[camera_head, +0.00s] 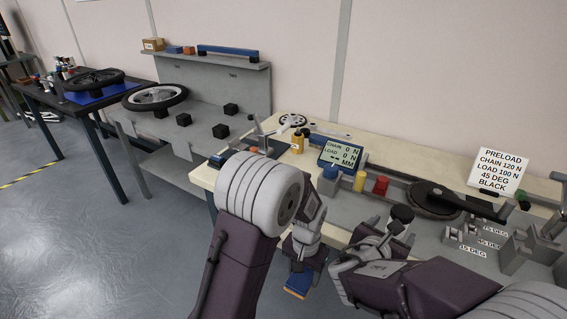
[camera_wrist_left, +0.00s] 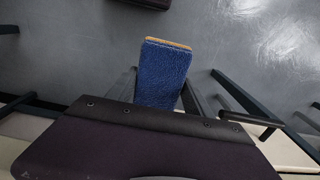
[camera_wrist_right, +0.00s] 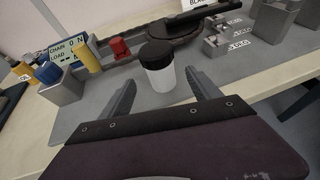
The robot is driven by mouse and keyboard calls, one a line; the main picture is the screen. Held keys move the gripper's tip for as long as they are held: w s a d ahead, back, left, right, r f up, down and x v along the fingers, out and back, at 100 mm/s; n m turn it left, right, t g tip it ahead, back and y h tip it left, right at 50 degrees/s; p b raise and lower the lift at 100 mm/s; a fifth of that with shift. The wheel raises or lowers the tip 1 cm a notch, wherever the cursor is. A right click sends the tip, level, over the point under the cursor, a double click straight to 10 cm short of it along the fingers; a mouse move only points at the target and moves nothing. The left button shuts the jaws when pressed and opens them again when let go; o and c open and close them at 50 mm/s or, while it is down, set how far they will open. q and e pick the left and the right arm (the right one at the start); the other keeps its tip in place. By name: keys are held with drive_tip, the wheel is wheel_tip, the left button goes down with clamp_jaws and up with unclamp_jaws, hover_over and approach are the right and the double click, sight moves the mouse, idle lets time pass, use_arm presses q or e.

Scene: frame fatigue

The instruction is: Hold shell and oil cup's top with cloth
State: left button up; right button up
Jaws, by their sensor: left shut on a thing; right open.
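A blue cloth (camera_head: 297,283) with an orange edge is in my left gripper (camera_head: 300,268), off the table's front side above the floor. In the left wrist view the cloth (camera_wrist_left: 163,72) stands between the two fingers, which are shut on it. The oil cup (camera_wrist_right: 160,79) is a pale cup with a black top (camera_wrist_right: 156,54), upright on the grey bench plate. Its black top (camera_head: 403,213) also shows in the head view. My right gripper (camera_wrist_right: 160,96) is open, with its fingers on either side of the cup's near side. I cannot tell whether they touch it. I cannot make out a separate shell.
A load display (camera_head: 339,153), a yellow cylinder (camera_head: 360,181) and a red block (camera_head: 380,186) stand behind the cup. A black crank-like part (camera_head: 440,197) lies behind it. Grey metal blocks (camera_head: 530,247) stand to the right. Open floor lies at the left.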

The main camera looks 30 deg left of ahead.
use_arm(q)
wheel_tip(320, 180, down, 2)
drive_tip(key=shift+f+b, duration=0.15)
drive_tip(key=shift+b, duration=0.75)
use_arm(e)
drive_tip(key=x, duration=0.9)
drive_tip(key=shift+w+f, duration=0.2)
clamp_jaws()
unclamp_jaws()
drive_tip(key=shift+s, duration=0.1)
